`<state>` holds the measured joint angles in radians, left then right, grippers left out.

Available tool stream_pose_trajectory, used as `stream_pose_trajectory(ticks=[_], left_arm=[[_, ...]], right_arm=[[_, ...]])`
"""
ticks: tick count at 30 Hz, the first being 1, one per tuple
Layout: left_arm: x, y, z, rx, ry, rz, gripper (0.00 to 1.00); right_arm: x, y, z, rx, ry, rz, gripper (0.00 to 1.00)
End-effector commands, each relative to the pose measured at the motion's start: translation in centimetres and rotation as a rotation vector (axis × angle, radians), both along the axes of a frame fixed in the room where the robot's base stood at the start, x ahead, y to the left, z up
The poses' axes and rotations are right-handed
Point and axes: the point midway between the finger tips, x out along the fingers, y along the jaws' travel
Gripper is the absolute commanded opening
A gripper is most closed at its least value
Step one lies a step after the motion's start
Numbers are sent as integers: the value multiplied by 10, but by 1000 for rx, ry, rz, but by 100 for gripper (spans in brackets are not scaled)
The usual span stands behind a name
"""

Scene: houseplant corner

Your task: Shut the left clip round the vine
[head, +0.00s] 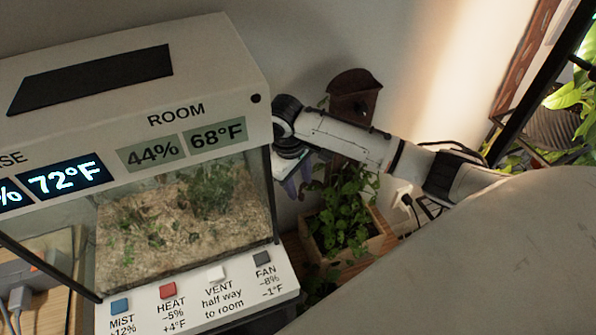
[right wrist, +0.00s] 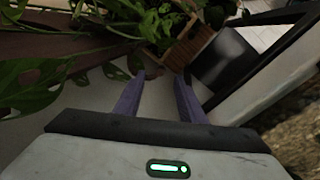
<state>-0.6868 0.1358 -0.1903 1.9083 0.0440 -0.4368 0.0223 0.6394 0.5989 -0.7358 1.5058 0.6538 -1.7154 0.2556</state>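My right gripper (head: 293,188) hangs beside the right wall of the glass case, partly hidden by its own wrist. In the right wrist view its two purple fingers (right wrist: 159,78) are apart, with no held object visible between them. Green vine leaves (right wrist: 40,80) spread across the upper left of that view, beyond the fingers. A leafy plant (head: 345,215) grows to the right of the gripper in the head view. I cannot make out the left clip in either view. My left gripper is not in view.
The terrarium case (head: 215,75) with displays and buttons stands close to the left of my right gripper. A wooden planter (head: 380,240) holds the plant; it also shows in the right wrist view (right wrist: 190,45). A brown wooden holder (head: 353,92) is on the wall behind my arm.

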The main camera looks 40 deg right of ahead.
Motion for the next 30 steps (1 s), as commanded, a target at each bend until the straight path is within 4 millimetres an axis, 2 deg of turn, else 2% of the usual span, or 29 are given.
stream_pose_trajectory(ticks=[3, 9, 19, 20, 26, 30], left_arm=[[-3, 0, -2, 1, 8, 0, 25], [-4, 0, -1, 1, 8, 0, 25], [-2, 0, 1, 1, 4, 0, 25], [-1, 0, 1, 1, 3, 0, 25], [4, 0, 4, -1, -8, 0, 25], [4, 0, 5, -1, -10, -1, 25]], right_arm=[[0, -3, -20, 0, 3, 0, 36], [2, -7, -41, 1, 1, 1, 36], [2, -8, -47, 0, -1, 2, 36], [2, -8, -46, 0, -1, 2, 35], [3, -8, -46, 1, 0, 2, 1], [3, -7, -46, 1, -1, 2, 0]])
